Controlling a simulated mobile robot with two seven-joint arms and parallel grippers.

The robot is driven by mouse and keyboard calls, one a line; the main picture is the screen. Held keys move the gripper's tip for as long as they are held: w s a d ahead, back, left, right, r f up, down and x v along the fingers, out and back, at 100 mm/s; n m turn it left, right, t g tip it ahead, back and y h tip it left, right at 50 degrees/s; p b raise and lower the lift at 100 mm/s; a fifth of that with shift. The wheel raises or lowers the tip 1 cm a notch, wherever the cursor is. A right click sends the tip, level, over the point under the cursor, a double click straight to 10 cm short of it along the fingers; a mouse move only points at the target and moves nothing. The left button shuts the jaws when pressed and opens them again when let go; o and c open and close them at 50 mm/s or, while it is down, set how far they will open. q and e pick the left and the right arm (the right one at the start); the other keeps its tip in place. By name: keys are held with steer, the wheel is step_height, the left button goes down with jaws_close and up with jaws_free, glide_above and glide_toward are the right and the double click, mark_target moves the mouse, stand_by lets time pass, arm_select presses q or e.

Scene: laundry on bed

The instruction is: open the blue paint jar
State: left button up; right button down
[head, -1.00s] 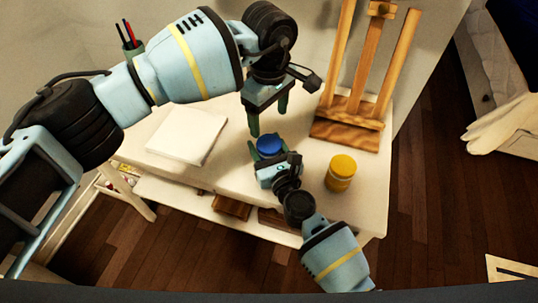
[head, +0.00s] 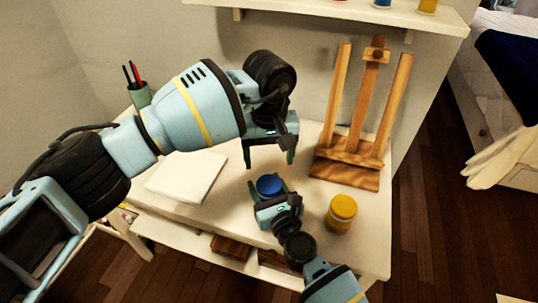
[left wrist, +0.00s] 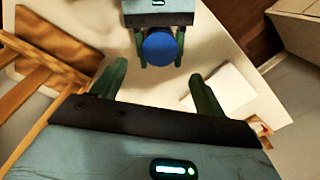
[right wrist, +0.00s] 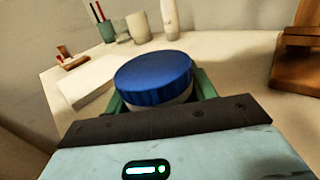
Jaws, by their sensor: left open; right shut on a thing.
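The blue paint jar (head: 269,185) stands on the white table, its blue lid on top. In the right wrist view the blue lid (right wrist: 153,78) sits on a pale jar body between the green fingers. My right gripper (head: 270,191) is shut on the jar from the front. My left gripper (head: 268,161) is open and empty, above and behind the jar, with its fingers pointing down. In the left wrist view the lid (left wrist: 159,48) lies ahead, beyond the open fingertips of the left gripper (left wrist: 157,82). The jar body is mostly hidden by the right gripper.
A yellow paint jar (head: 341,213) stands to the right on the table (head: 220,213). A wooden easel (head: 348,173) stands behind it. A white pad (head: 187,176) lies to the left, and a pen cup (head: 141,95) is at the back left. A shelf (head: 310,8) hangs above.

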mark_target(269, 183)
arm_select(q)
steer(key=shift+m, duration=0.3)
steer(key=shift+f, duration=0.15)
steer(key=shift+f, duration=3.9)
steer(key=c, duration=1)
steer(key=n, duration=1)
